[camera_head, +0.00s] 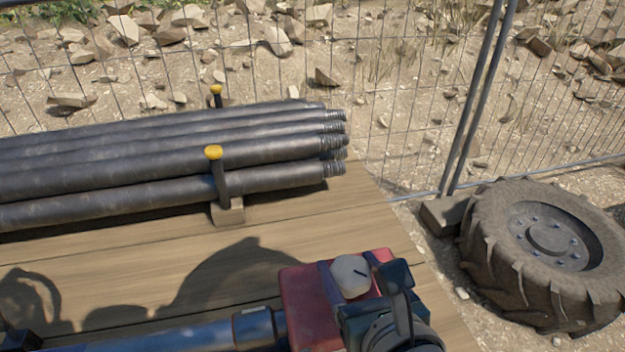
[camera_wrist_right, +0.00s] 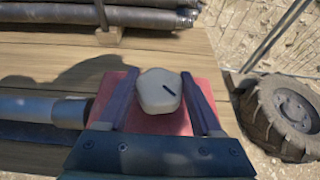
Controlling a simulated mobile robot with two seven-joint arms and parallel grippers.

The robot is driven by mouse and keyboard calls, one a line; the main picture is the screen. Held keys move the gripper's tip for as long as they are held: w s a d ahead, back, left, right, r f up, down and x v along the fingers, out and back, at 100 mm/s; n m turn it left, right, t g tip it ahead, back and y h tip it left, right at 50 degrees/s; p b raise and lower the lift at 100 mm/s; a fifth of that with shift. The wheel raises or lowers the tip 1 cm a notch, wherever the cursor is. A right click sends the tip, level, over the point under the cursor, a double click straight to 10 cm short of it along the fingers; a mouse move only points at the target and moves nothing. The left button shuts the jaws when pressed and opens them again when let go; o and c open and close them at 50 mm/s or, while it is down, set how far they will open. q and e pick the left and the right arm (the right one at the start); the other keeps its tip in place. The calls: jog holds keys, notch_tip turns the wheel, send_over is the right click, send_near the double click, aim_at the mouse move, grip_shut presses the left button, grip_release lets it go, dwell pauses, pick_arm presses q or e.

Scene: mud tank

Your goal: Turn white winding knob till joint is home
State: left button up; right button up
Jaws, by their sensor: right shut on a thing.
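The white winding knob (camera_head: 350,275) sits on top of a red housing (camera_head: 298,292) at the bottom of the head view. A short dark line on the knob's face runs diagonally. My right gripper (camera_head: 352,268) is shut on the knob, one finger on each side. In the right wrist view the knob (camera_wrist_right: 159,92) sits between the fingers, above the red housing (camera_wrist_right: 112,92). A bluish-grey pipe (camera_head: 180,336) meets the housing's left side through a collar (camera_head: 254,328). The joint's inner fit is hidden.
Several dark threaded rods (camera_head: 160,165) lie stacked on the wooden deck (camera_head: 300,222), held by yellow-topped stakes (camera_head: 214,153). A wire fence (camera_head: 400,100) runs behind. A large tyre (camera_head: 545,250) lies right of the deck. The deck between rods and pipe is clear.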

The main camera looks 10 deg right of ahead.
jog(key=shift+f+m+h+b, duration=0.1)
jog(key=shift+m+h+b, duration=0.2)
jog(key=shift+m+h, duration=0.9)
jog(key=shift+g+h, duration=0.3)
jog(key=shift+h, duration=0.1)
jog(key=o, duration=1.3)
jog(key=shift+o, duration=0.2)
